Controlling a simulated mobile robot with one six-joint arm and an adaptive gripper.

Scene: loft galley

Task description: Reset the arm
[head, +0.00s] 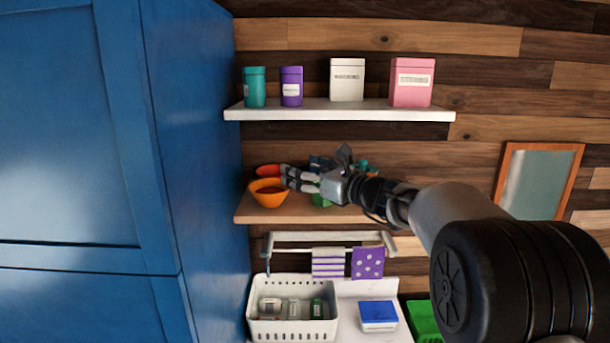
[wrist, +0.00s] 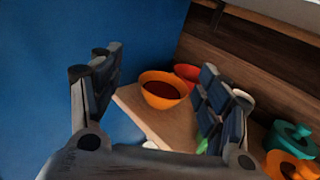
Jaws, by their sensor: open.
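My gripper (head: 288,178) is open and empty, at the end of my arm reaching in from the right in the head view. It is in front of the lower wooden shelf (head: 245,213), near an orange bowl (head: 267,199). In the wrist view my gripper's two fingers (wrist: 158,78) are spread apart, and the orange bowl (wrist: 163,90) shows between and beyond them. I see no object between the fingers. My gripper and arm hide part of the lower shelf in the head view.
A tall blue cabinet (head: 190,150) stands close on the left. An upper white shelf (head: 340,111) holds several canisters. Below are a towel rail (head: 300,250) with two cloths, a white basket (head: 291,333) and a blue box (head: 378,312).

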